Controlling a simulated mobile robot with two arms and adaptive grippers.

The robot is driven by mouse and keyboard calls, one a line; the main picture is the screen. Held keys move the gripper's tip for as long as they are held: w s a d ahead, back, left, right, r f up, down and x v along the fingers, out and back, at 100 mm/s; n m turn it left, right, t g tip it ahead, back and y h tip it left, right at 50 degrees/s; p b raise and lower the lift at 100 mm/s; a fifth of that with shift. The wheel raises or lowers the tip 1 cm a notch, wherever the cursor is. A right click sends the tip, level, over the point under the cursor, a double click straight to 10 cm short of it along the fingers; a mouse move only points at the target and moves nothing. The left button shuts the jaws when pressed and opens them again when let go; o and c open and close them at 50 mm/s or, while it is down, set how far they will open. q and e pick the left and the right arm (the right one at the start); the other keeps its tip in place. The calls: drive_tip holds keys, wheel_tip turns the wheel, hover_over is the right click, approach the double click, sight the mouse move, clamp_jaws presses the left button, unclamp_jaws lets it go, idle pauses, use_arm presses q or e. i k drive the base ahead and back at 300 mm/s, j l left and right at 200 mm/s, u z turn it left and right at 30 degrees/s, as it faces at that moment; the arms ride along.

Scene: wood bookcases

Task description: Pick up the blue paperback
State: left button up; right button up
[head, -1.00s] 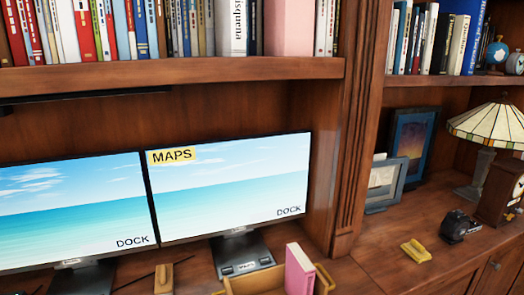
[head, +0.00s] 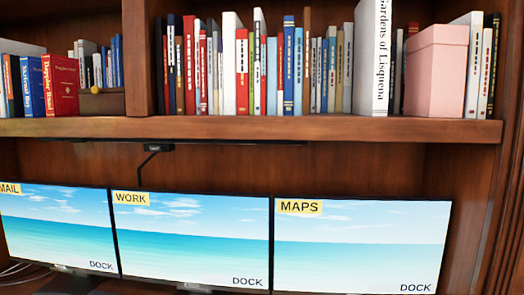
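Several blue books stand upright on the upper shelf in the head view, and I cannot tell which is the blue paperback. One is a tall blue book (head: 289,66) with light bands, in the middle of the long row. A lighter blue book (head: 271,76) stands just left of it. A thicker blue book (head: 31,86) stands in the left compartment beside a red book (head: 61,85). Neighbouring books stand close around them. Neither of my grippers is in view.
The wooden shelf (head: 250,129) has a front edge below the books. A pink box (head: 434,71) and a large white book (head: 372,58) stand at its right. Three monitors, including the MAPS monitor (head: 360,245), stand below. An upright divider (head: 139,58) separates the compartments.

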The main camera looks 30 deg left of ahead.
sight(34, 94)
drive_tip(key=u, duration=2.1)
drive_tip(key=i+j+z, duration=0.1)
drive_tip(key=z, duration=0.25)
drive_tip(key=j+z, duration=0.4)
drive_tip(key=i+j+z, duration=0.1)
drive_tip(key=z, duration=0.25)
drive_tip(key=j, duration=0.1)
